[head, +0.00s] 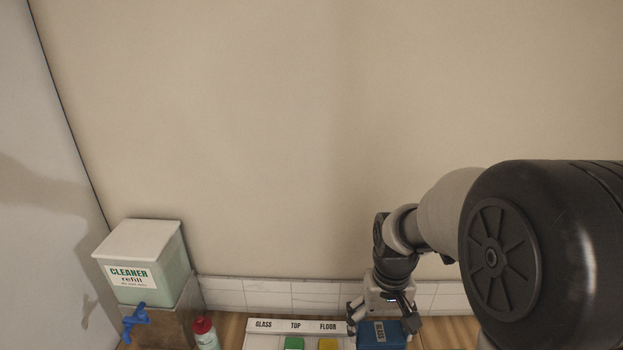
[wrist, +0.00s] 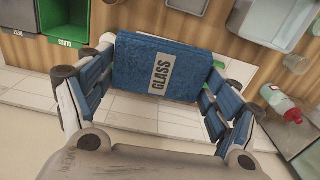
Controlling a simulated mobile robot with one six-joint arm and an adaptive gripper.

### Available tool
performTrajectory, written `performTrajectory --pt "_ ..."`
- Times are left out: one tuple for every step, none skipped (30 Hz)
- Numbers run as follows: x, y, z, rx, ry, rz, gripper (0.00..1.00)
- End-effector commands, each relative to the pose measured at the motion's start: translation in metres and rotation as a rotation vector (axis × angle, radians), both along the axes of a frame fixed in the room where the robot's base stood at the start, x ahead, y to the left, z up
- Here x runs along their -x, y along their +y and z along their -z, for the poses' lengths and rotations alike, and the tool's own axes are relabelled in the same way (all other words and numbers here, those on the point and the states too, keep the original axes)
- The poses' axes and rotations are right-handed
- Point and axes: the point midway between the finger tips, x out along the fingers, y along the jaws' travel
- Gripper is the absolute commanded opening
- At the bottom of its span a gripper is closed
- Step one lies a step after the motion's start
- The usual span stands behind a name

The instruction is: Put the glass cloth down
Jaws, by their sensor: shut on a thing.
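The glass cloth (wrist: 142,68) is a blue block with a white label reading GLASS. My gripper (wrist: 155,66) is shut on it, with one finger at each side in the wrist view. In the head view the blue cloth (head: 372,337) is at the bottom, under my gripper (head: 377,312), to the right of the labelled rack. The white rack (head: 273,335) carries the labels GLASS, TOP and FLOOR. A green cloth (head: 294,343) is below TOP and a yellow cloth (head: 328,344) below FLOOR. The place below GLASS looks bare, though the frame edge cuts it off.
A red-capped bottle (head: 206,334) and a cleaner refill tank (head: 140,265) with a blue tap stand left of the rack. In the wrist view a green bin (wrist: 68,22) and a grey basin (wrist: 280,22) show at the top. White tiles (head: 318,295) line the wall.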

Motion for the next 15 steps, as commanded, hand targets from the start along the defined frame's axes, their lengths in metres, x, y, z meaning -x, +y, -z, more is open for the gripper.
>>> performTrajectory --pt "0.001 0.000 0.022 0.000 0.005 0.000 0.59" --pt "0.001 0.000 0.030 0.000 0.006 0.000 0.59" --pt "0.001 0.000 0.040 0.000 0.006 0.000 0.59" --pt "0.001 0.000 0.048 0.000 0.006 0.000 0.59" --pt "0.000 0.000 0.056 0.000 0.005 0.000 0.59" --pt "0.000 0.000 0.066 0.000 0.005 0.000 0.59" --pt "0.000 0.000 0.075 0.000 0.006 0.000 0.59" --pt "0.000 0.000 0.084 0.000 0.005 0.000 0.59" --pt "0.001 0.000 0.097 0.000 0.007 0.000 0.59" --pt "0.001 0.000 0.105 0.000 0.007 0.000 0.59" --pt "0.001 0.000 0.113 0.000 0.006 0.000 0.59" --pt "0.001 0.000 0.124 0.000 0.006 0.000 0.59" --pt "0.001 0.000 0.130 0.000 0.006 0.000 0.59" --pt "0.001 0.000 0.136 0.000 0.005 0.000 0.59" --pt "0.000 0.000 0.140 0.000 0.003 0.000 0.59"
